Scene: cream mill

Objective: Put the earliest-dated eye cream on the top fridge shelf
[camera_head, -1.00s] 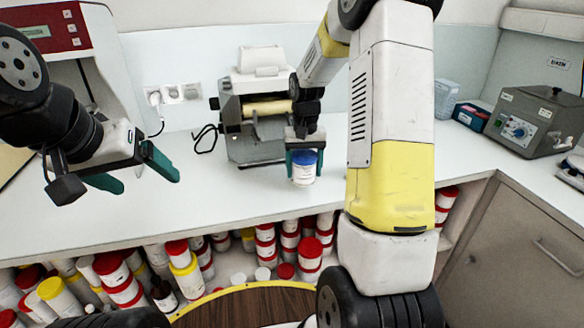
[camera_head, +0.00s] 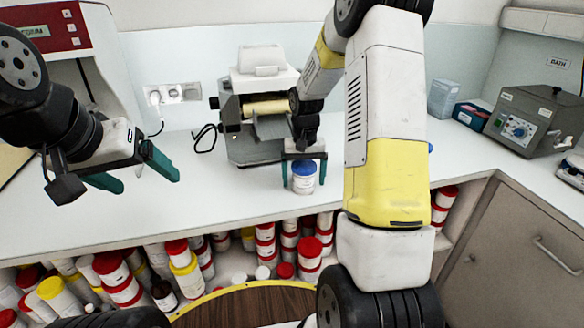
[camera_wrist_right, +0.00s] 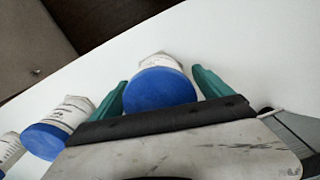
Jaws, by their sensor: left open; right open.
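A white jar with a blue lid (camera_head: 304,178) stands upright on the white bench, in front of the grey machine. My right gripper (camera_head: 303,183) is open, with one finger on each side of this jar. In the right wrist view the same jar (camera_wrist_right: 161,84) sits between the teal fingers, with small gaps beside it. Two more blue-lidded jars show there, one nearer (camera_wrist_right: 62,125) and one cut off at the left edge (camera_wrist_right: 10,150). No date is readable. My left gripper (camera_head: 147,181) is open and empty above the bench's left part. No fridge shelf is identifiable.
A grey roller machine (camera_head: 255,130) stands behind the jar. A grey box with a dial (camera_head: 535,120) and a small blue box (camera_head: 470,116) are at right. Several red- and yellow-lidded tubs (camera_head: 120,285) fill the shelf below the bench. The bench's front middle (camera_head: 220,195) is clear.

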